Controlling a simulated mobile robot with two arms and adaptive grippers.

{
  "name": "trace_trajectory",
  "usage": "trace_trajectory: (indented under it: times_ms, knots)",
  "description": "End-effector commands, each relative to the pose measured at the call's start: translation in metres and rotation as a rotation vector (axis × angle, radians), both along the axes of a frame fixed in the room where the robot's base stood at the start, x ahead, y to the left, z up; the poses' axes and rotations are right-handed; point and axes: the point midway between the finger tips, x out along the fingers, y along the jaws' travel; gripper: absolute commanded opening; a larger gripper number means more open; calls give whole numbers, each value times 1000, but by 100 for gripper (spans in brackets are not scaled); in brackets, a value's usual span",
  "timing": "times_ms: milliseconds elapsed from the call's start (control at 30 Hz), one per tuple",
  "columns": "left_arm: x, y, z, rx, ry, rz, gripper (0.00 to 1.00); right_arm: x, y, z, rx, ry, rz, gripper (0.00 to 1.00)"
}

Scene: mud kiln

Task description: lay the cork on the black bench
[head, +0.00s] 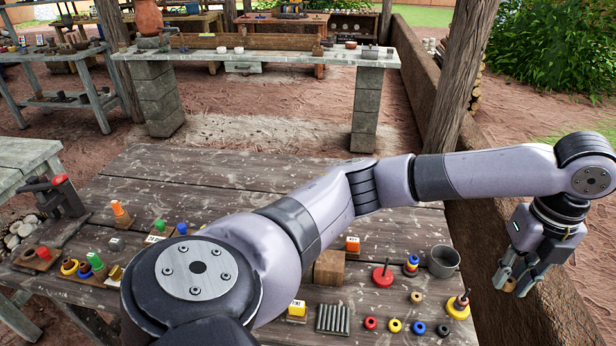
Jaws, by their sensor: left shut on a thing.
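My left gripper (513,277) is at the right side of the head view, at the end of my arm that reaches across the table. Its fingers point down and are shut on a small brown piece, the cork (509,286), which is mostly hidden between the fingertips. The gripper is beyond the right edge of the near table, in front of a low mud wall. No bench that is plainly black stands out. My right gripper is not in view.
The near wooden table (405,228) holds a grey metal cup (443,262), a red disc with a peg (382,276), several coloured rings and small blocks. A wooden post (460,75) and the mud wall (480,225) stand at right. A stone-legged bench (260,57) is farther back.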

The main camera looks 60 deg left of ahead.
Motion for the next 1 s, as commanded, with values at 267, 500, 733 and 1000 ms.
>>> trace_trajectory:
  times_ms: [267,500,733,1000]
  knots:
    - [0,0,-6,0,3,0,0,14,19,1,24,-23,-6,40]
    - [-2,1,-62,1,7,1,0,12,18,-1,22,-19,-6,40]
    - [-1,1,-122,1,4,1,0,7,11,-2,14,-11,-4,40]
    - [0,0,-156,0,0,0,0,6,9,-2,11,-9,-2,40]
